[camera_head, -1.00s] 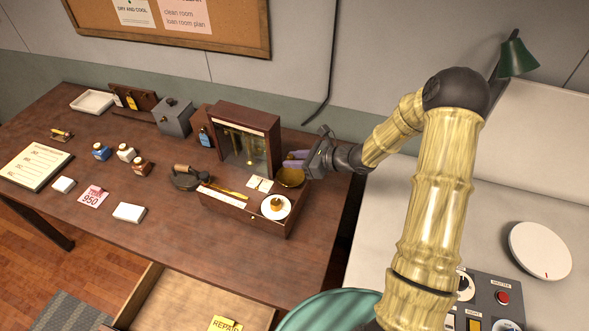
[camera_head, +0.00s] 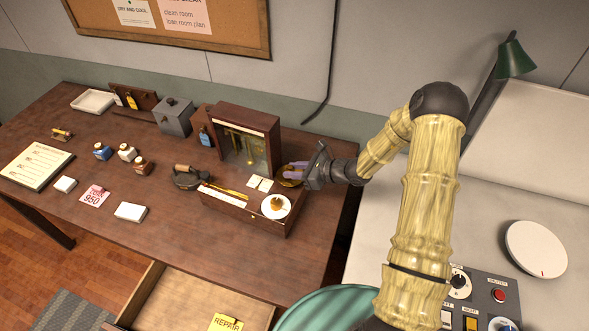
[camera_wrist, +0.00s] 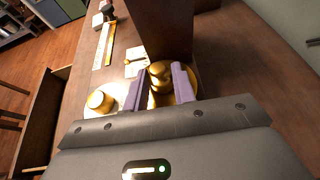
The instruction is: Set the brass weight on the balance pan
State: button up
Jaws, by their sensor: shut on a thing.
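My gripper (camera_wrist: 160,84) has purple fingers, one on each side of a brass weight (camera_wrist: 159,73), and is shut on it. In the head view my gripper (camera_head: 295,171) is at the right end of the wooden balance box (camera_head: 237,209), at the brass pan (camera_head: 289,183). The round brass pan also shows beneath the fingers in the wrist view (camera_wrist: 157,101). The held weight is low over the pan; I cannot tell whether it touches. A white dish (camera_head: 268,213) with another brass piece (camera_head: 277,203) stands in front of the pan.
The box's raised case with a glass front (camera_head: 246,146) stands close behind the pan. A dark iron-like tool (camera_head: 188,177) lies left of the box. Small bottles (camera_head: 127,153), cards and white boxes fill the left of the table. An open drawer (camera_head: 185,295) juts out in front.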

jog(key=shift+f, duration=0.1)
jog(key=o, duration=1)
jog(key=shift+o, duration=0.2)
jog(key=b+v, duration=0.3)
jog(key=v, duration=0.9)
jog(key=shift+a, duration=0.1)
